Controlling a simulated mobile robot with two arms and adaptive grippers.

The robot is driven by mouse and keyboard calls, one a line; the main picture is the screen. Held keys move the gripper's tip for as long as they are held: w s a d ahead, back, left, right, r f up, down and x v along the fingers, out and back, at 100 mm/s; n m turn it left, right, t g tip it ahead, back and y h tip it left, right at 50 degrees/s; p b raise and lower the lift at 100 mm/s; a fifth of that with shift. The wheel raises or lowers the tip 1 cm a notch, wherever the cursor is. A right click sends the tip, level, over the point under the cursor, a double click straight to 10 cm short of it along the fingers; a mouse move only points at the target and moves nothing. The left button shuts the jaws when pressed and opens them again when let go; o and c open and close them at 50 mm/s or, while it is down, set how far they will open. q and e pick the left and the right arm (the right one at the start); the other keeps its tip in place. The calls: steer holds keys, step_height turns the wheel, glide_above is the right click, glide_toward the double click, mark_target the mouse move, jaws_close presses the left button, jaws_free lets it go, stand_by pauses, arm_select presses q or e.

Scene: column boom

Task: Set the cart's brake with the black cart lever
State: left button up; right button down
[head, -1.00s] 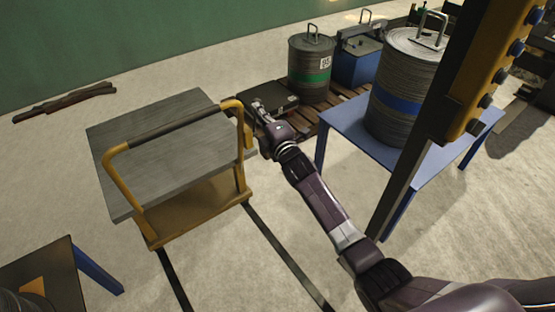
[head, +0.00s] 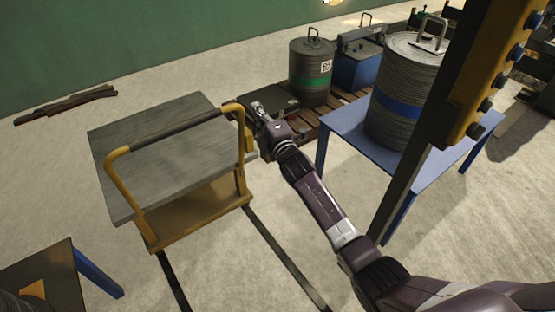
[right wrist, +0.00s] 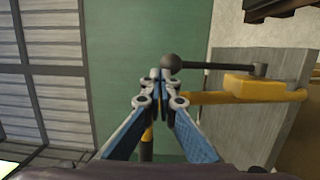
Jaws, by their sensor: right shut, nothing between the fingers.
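The cart (head: 198,215) has a grey top, a yellow frame and a black-gripped push handle (head: 175,130). The black cart lever (right wrist: 215,66) shows in the right wrist view as a dark rod with a ball knob, by a yellow bracket (right wrist: 255,87). I cannot make the lever out in the head view. My right gripper (head: 256,106) is at the cart's right side, by the handle's right end. In the right wrist view its fingers (right wrist: 160,80) are shut and empty, with the knob just beside the tips; I cannot tell whether they touch. My left gripper is not in view.
A blue table (head: 345,135) bearing a large grey drum (head: 403,75) stands to the right. A pallet (head: 327,113) with a green-banded drum (head: 310,88) is behind my gripper. Dark floor strips (head: 285,258) run in front of the cart. Another table (head: 65,265) is at lower left.

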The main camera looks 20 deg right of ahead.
steer(key=s+d, duration=0.1)
steer(key=s, duration=1.1)
steer(key=shift+s+f, duration=0.2)
steer(key=shift+f, duration=0.05)
